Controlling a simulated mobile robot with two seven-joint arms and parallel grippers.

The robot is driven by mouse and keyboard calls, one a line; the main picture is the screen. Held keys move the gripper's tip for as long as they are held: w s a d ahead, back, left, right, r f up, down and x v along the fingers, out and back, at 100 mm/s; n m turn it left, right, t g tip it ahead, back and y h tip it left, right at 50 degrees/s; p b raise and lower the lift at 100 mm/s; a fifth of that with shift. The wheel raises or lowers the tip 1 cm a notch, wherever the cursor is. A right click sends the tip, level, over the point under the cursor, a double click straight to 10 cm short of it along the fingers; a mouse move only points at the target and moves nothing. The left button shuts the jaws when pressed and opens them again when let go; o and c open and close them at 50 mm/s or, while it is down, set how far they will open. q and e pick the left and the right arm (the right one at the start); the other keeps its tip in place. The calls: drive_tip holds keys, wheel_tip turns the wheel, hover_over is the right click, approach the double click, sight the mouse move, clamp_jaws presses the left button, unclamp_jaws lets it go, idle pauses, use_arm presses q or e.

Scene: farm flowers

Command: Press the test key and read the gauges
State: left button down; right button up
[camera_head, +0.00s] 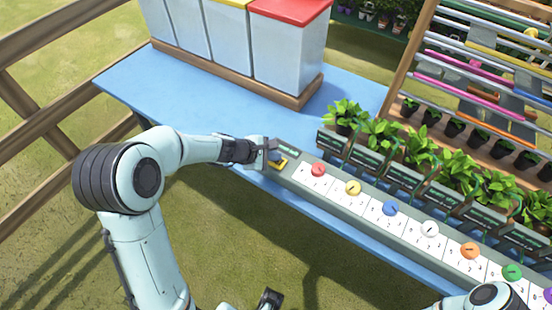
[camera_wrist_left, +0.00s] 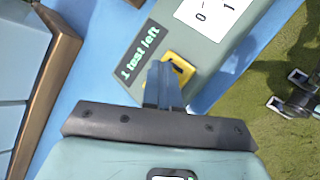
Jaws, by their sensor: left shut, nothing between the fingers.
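The long grey gauge panel (camera_head: 345,202) lies along the front of the blue table. The yellow-edged test key (camera_head: 281,164) is at its left end and also shows in the left wrist view (camera_wrist_left: 181,70). A small display beside it reads "1 test left" (camera_wrist_left: 140,52). My left gripper (camera_head: 272,153) is shut and empty, its fingertips over the key and partly hiding it; I cannot tell whether they press it. White gauges with red (camera_head: 318,170), yellow (camera_head: 353,188), blue (camera_head: 390,208) and further coloured knobs run rightward. My right gripper (camera_wrist_left: 293,93) is open over the grass.
Potted plants (camera_head: 381,134) with dark label displays stand behind the gauges. White bins (camera_head: 290,55) with coloured lids stand in a wooden tray at the back left. A rack (camera_head: 470,75) of coloured bars stands at the right. A wooden fence (camera_head: 45,120) is at left.

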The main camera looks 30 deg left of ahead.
use_arm(q)
drive_tip(key=shift+r+p, duration=0.55)
drive_tip(key=shift+r, duration=0.2)
use_arm(e)
drive_tip(key=shift+w+r, duration=0.25)
drive_tip(key=shift+r, duration=0.4)
use_arm(q)
drive_tip(key=shift+r, duration=0.15)
use_arm(e)
drive_tip(key=shift+r, duration=0.1)
use_arm(q)
drive_tip(key=shift+r+p, duration=0.3)
drive_tip(key=shift+p, duration=0.05)
wheel_tip(320, 180, up, 4)
drive_tip(key=p, duration=0.3)
drive_tip(key=shift+r, duration=0.15)
use_arm(e)
drive_tip(key=r, duration=0.1)
drive_tip(key=w+r, duration=0.2)
drive_tip(key=r, duration=0.1)
drive_tip(key=shift+s, duration=0.1)
